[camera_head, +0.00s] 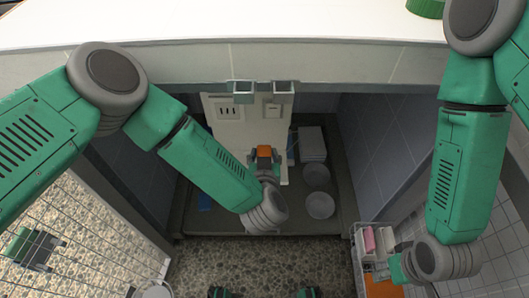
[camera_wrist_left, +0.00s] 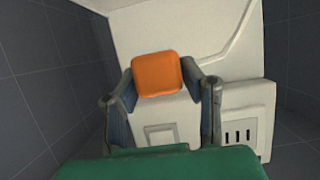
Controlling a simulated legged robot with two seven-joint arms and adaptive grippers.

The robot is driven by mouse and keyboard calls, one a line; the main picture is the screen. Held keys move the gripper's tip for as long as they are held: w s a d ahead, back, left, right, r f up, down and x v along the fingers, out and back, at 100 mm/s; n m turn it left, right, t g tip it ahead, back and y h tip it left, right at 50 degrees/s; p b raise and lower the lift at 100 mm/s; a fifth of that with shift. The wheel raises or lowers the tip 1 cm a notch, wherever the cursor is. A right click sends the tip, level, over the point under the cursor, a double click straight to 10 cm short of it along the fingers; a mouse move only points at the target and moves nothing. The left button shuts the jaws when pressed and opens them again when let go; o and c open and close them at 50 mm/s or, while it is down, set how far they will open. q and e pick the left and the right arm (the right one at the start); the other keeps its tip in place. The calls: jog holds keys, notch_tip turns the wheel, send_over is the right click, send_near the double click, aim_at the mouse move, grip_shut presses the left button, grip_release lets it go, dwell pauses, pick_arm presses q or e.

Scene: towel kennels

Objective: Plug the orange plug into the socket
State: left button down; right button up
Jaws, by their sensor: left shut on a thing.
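The orange plug (camera_head: 264,151) is held by my left gripper (camera_head: 265,158), in front of a tall white panel. In the left wrist view the orange plug (camera_wrist_left: 158,73) sits between the two fingers of the left gripper (camera_wrist_left: 160,85). The socket (camera_head: 228,111) is a pale plate with dark slots, above and left of the plug in the head view. It also shows in the left wrist view (camera_wrist_left: 240,138), at lower right, apart from the plug. The plug's prongs are hidden. My right gripper (camera_head: 398,265) is at lower right beside a rack; its fingers are unclear.
A switch plate (camera_head: 273,111) is right of the socket. Round bowls (camera_head: 317,175) and a white box (camera_head: 312,143) stand right of the left gripper. A white rack (camera_head: 357,240) holds pink and white items near my right gripper. Tiled walls flank the recess.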

pick_arm(q)
jog(key=shift+f+b, duration=2.15)
jog(key=shift+f, duration=1.45)
pick_arm(e)
jog(key=shift+f, duration=2.3)
pick_arm(q)
jog(key=c, duration=1)
grip_release()
jog(key=shift+s+p, duration=0.25)
jog(key=shift+p, duration=0.05)
pick_arm(e)
jog(key=shift+r, duration=0.35)
pick_arm(q)
grip_shut()
jog(key=shift+r, duration=0.1)
jog(key=shift+r, duration=0.1)
pick_arm(e)
jog(key=shift+r, duration=0.15)
